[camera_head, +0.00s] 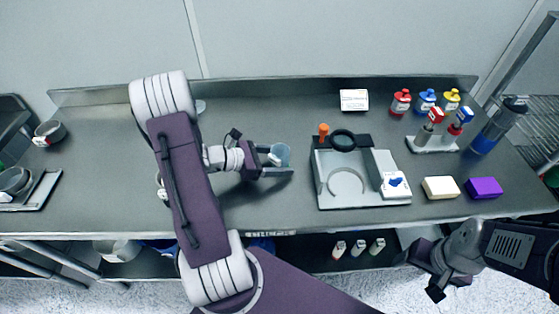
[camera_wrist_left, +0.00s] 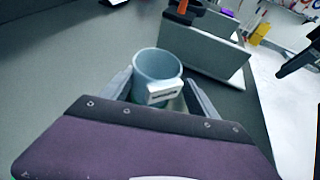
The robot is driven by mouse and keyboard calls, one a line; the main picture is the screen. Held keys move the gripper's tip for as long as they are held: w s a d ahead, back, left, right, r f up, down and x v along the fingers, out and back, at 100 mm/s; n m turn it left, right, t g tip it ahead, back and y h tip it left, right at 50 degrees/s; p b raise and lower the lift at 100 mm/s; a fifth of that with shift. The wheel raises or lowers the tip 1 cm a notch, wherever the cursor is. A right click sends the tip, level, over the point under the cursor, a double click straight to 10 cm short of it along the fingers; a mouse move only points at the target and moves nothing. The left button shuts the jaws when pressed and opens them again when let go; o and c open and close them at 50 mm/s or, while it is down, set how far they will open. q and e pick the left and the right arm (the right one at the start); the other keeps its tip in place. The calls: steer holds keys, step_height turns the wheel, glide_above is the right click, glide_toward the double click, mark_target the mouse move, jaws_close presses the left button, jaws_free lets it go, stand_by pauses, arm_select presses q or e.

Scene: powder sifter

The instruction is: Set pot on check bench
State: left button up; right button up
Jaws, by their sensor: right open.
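The pot (camera_head: 281,151) is a small pale blue open cup with a white label tab. In the left wrist view the pot (camera_wrist_left: 150,66) stands upright between my two left fingers, which press close on both sides. My left gripper (camera_head: 279,161) looks shut on it, over the middle of the grey bench (camera_head: 265,195). A CHECK label (camera_head: 271,233) is on the bench's front edge below. I cannot tell whether the pot touches the bench top. My right gripper (camera_head: 420,274) is open and empty, in front of the bench at the lower right.
Right of the pot stands a grey sifter station (camera_head: 345,190) with a black ring and an orange knob. A tray (camera_head: 35,190) lies far left. Bench near the CHECK label is clear.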

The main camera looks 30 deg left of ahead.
arm_select(q)
steer(key=shift+w+a+f, duration=0.1)
steer(key=shift+a, duration=0.25)
steer(key=p+v, duration=0.1)
steer(key=v, duration=1)
steer(key=shift+s+a+r, duration=0.15)
steer(key=shift+s+r, duration=0.1)
steer(key=shift+s, duration=0.1)
